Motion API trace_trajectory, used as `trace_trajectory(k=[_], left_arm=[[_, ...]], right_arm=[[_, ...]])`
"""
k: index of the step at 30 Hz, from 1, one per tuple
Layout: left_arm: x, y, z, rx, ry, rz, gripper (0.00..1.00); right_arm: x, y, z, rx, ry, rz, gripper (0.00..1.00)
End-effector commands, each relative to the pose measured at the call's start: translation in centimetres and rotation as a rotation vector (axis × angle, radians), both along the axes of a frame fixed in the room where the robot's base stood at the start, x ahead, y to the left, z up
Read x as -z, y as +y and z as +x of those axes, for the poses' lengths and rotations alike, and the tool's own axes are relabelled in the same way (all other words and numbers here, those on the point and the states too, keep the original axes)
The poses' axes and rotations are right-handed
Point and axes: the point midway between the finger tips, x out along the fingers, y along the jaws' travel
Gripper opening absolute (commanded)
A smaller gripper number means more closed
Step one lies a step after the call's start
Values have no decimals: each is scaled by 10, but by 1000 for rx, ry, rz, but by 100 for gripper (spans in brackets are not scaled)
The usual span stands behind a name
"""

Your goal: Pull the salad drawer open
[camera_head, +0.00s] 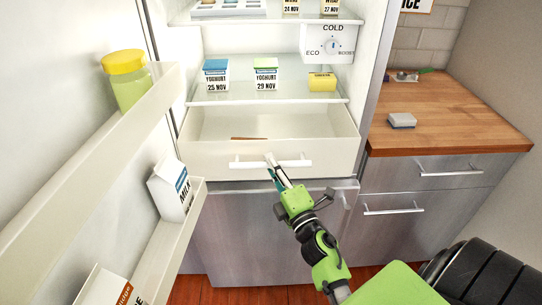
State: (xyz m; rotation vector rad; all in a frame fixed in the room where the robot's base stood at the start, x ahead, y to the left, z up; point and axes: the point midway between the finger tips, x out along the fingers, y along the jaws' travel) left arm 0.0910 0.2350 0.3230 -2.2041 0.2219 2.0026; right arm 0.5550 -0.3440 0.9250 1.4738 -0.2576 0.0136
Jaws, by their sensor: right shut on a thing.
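The salad drawer (206,160) is a cream-white box low in the open fridge. The fingertips partly cover the handle. My left gripper is not in view.
The open fridge door at left carries shelves with a yellow-lidded jar (126,82) and a milk carton (172,190). Yoghurt cartons (215,76) stand on the glass shelf above the drawer. A wooden counter (450,115) with steel drawers is at right.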

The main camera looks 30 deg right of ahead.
Motion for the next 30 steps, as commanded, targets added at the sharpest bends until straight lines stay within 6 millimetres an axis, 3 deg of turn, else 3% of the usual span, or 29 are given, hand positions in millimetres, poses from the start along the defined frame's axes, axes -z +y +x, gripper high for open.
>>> trace_trajectory(k=[17, 18, 19, 30], left_arm=[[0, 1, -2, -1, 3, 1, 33], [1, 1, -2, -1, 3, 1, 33], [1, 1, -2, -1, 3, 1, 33], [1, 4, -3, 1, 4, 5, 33]], right_arm=[[1, 4, -6, -1, 1, -1, 0], [1, 4, -6, -1, 1, -1, 23], [1, 4, -6, -1, 1, -1, 30], [-1, 4, -6, -1, -1, -2, 30]])
